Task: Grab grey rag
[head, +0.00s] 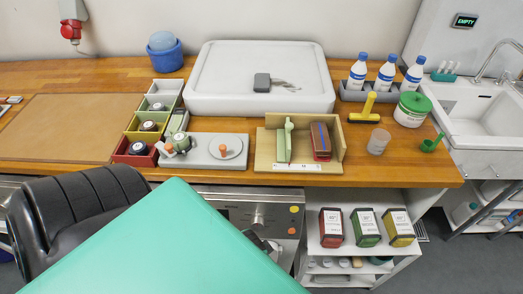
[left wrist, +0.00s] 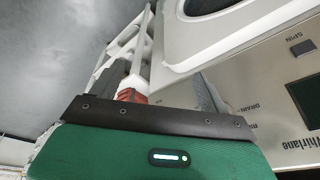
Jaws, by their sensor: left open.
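Nothing in either view reads clearly as a grey rag. A small dark grey block (head: 262,82) with thin pale streaks beside it lies in the white raised tray (head: 215,95) on the counter; I cannot tell that it is cloth. My left gripper (left wrist: 165,88) shows in the left wrist view beyond its green housing, open, with nothing seen in it. It is near the front of a steel washing machine (left wrist: 255,95), below the counter. In the head view my large teal arm part hides much of the lower middle. My right gripper is not in view.
The wooden counter (head: 400,172) holds colored bins (head: 133,150), a wooden caddy (head: 340,165), bottles (head: 359,72) and a blue bucket (head: 166,60). Several tins (head: 366,227) sit on a white shelf below. A sink (head: 475,115) is at right.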

